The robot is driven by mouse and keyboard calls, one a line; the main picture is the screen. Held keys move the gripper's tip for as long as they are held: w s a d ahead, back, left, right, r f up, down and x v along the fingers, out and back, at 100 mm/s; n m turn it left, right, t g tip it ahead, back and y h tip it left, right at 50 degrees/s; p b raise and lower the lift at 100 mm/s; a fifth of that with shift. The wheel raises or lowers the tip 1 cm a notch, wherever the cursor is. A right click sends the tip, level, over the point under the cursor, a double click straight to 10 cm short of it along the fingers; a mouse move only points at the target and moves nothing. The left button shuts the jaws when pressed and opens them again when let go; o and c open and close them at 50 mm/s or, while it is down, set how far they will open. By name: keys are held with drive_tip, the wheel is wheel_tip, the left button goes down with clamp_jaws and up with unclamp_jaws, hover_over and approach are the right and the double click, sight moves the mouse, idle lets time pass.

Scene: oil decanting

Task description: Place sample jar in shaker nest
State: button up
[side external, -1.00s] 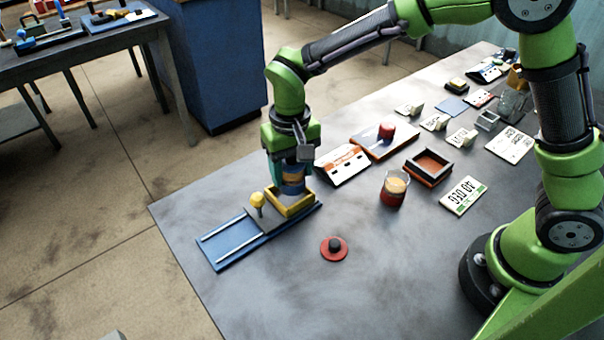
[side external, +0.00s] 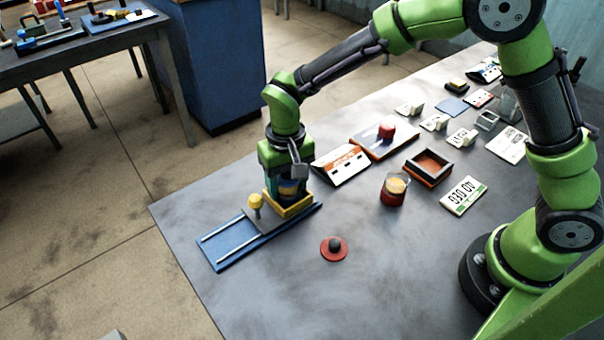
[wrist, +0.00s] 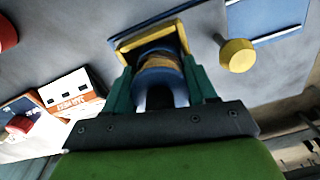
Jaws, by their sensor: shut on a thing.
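The sample jar (side external: 289,191), with blue and amber bands, is between the fingers of my gripper (side external: 290,182). The jar also shows in the wrist view (wrist: 161,75), held between the teal fingers of my gripper (wrist: 162,88). The shaker nest is a yellow square frame (side external: 292,211) on a blue base with rails (side external: 232,246). The jar's lower part is inside the yellow frame, which also shows in the wrist view (wrist: 130,45). The frame walls hide the jar's bottom, so I cannot tell whether it touches the floor of the nest.
A yellow knob (side external: 255,201) stands close to the left of the nest. A red disc with a black knob (side external: 334,248) lies in front. A beaker with red and amber layers (side external: 395,189) and an open dark-orange box (side external: 428,167) stand right.

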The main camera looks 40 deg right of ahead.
drive_tip(key=o, duration=1.2)
drive_tip(key=shift+d+f, duration=0.55)
drive_tip(key=shift+f, duration=0.1)
drive_tip(key=r, duration=1.3)
drive_tip(key=shift+a, duration=0.25)
drive_tip(key=shift+r, duration=0.3)
drive_tip(key=s+d+r+t+y, duration=0.1)
drive_tip(key=s+d+r+t, duration=0.2)
drive_tip(key=s+d+r, duration=0.6)
drive_tip(key=s+d+t, duration=0.1)
drive_tip(key=s+d, duration=0.1)
drive_tip(key=s+d+f+m+t, duration=0.1)
drive_tip(key=s+d, duration=0.1)
drive_tip(key=s, duration=0.1)
drive_tip(key=s+d+t, duration=0.2)
drive_tip(key=d, duration=0.1)
drive_tip(key=shift+s+d+f+m+y, duration=0.1)
drive_tip(key=shift+s+f+m+y, duration=0.1)
drive_tip(key=shift+f+m+y, duration=0.15)
